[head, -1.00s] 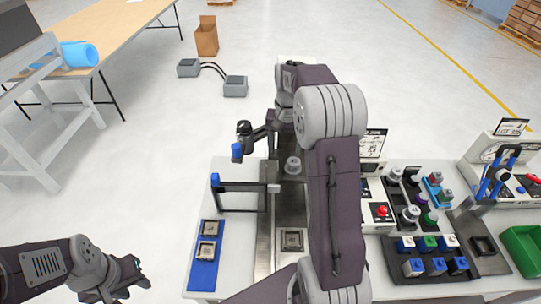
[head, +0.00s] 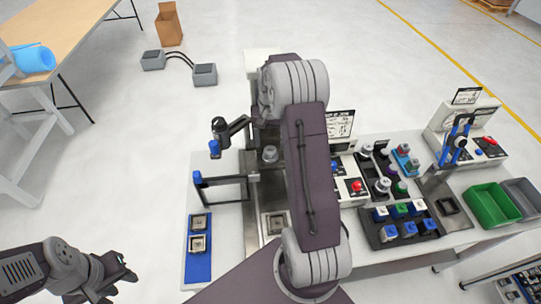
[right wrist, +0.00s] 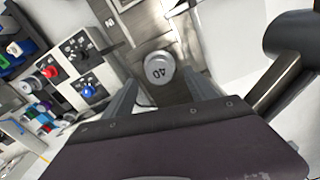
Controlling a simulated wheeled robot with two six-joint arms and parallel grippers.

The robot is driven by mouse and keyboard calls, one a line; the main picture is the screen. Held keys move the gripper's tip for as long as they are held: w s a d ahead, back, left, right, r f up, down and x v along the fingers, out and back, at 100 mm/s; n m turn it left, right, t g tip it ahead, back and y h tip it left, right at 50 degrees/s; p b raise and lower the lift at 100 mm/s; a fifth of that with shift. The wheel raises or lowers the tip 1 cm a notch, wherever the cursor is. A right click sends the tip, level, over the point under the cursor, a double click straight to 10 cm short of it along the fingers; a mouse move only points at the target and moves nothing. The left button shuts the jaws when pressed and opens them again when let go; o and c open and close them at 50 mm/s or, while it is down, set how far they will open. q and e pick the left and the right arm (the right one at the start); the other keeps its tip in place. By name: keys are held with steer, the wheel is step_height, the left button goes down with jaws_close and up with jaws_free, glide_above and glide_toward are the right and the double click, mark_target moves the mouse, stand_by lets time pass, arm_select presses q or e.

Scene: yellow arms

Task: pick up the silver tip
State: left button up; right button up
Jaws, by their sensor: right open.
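A round silver tip (right wrist: 158,68) marked "40" stands on the metal fixture in the right wrist view. A silver round piece (head: 270,154) also shows on the fixture in the head view, left of my right arm. My right gripper (right wrist: 158,85) is open and empty, its two fingers on either side of the line to the tip; I cannot tell how far above it they are. In the head view my right gripper is hidden by its own arm. My left gripper (head: 130,270) is off the table at lower left, fingers apart and empty.
A blue tray (head: 199,262) with square parts lies at the table's left. A black tray (head: 376,236) of blue, white and green blocks, a control box with a red button (head: 356,186), and a green bin (head: 490,206) are to the right. A post with a blue end (head: 214,149) stands near the fixture.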

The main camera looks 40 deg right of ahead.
mark_target(270, 149)
step_height(270, 149, down, 4)
steer(key=shift+s+r+p, duration=0.1)
steer(key=shift+s+p, duration=0.05)
steer(key=shift+p, duration=0.5)
steer(key=shift+a+f, duration=0.1)
steer(key=shift+f, duration=0.2)
steer(key=shift+r, duration=0.1)
jaws_close()
steer(key=shift+w+r, duration=0.2)
steer(key=shift+r, duration=0.15)
step_height(270, 149, up, 9)
steer(key=shift+s+f+b, duration=0.1)
steer(key=shift+f+b, duration=0.1)
steer(key=shift+b, duration=0.85)
steer(key=shift+r, duration=0.35)
